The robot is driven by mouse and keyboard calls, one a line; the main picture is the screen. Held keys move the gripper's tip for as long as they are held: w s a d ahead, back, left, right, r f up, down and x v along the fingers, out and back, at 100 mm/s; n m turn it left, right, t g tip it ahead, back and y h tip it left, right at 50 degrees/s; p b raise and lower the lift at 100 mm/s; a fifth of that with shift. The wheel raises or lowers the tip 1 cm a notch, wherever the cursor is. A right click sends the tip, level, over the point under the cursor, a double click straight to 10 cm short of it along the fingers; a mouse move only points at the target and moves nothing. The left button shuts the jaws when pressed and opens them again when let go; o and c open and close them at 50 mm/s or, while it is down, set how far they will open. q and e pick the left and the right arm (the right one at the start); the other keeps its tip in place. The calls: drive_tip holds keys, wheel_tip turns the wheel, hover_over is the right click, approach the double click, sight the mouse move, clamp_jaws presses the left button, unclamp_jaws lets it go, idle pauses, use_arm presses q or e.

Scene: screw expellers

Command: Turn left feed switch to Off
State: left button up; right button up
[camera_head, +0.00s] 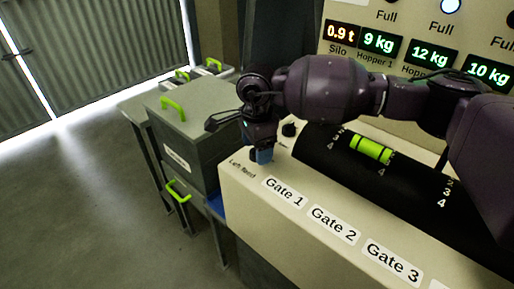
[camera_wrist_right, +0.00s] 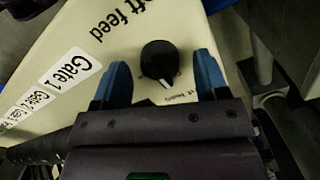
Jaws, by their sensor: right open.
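The left feed switch (camera_wrist_right: 160,60) is a round black knob with a white pointer mark, beside the "Left feed" lettering (camera_wrist_right: 120,14) on the cream panel. In the wrist view its pointer aims down and slightly right, toward small text that I cannot read surely. My right gripper (camera_wrist_right: 160,82) is open, with one blue finger on each side of the knob; I cannot tell whether either touches it. In the head view the right gripper (camera_head: 262,155) points down at the panel's left end by the "Left feed" label (camera_head: 242,168) and hides the switch. My left gripper is not in view.
Gate 1 (camera_head: 284,191), Gate 2 and Gate 3 labels run along the panel's front. A black roller with a green band (camera_head: 371,149) lies behind them. Another black knob (camera_head: 289,129) stands behind the gripper. Grey bins with green handles (camera_head: 173,107) stand left; the floor there is clear.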

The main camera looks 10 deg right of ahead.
wheel_tip(320, 180, up, 9)
drive_tip(key=shift+f+p, duration=0.1)
drive_tip(key=shift+p, duration=0.4)
drive_tip(key=shift+r, duration=0.7)
